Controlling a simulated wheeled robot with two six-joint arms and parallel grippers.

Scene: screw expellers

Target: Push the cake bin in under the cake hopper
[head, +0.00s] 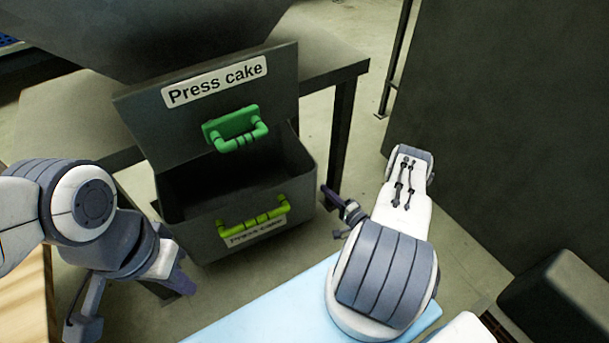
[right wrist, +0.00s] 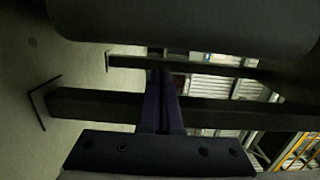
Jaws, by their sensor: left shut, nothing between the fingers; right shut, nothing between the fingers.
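The cake bin (head: 205,243) is a dark grey open box on the floor with a yellow-green handle (head: 253,217) and a "Press cake" label on its front. Its open top shows an empty-looking dark inside. The cake hopper (head: 180,35) is the large grey body above and behind it. A grey panel (head: 165,130) with a green handle (head: 237,130) and a "Press cake" sign stands over the bin's back part. My left gripper (head: 184,284) is shut, left of the bin's front. My right gripper (head: 328,194) is shut beside the bin's right front corner; its fingers (right wrist: 163,100) show in the right wrist view.
A dark metal stand (head: 340,125) with legs surrounds the bin's back and right. A large dark cabinet (head: 510,110) is at the right, with a grey block (head: 560,290) below it. A light blue surface (head: 280,310) lies in front. Bare floor shows between stand and cabinet.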

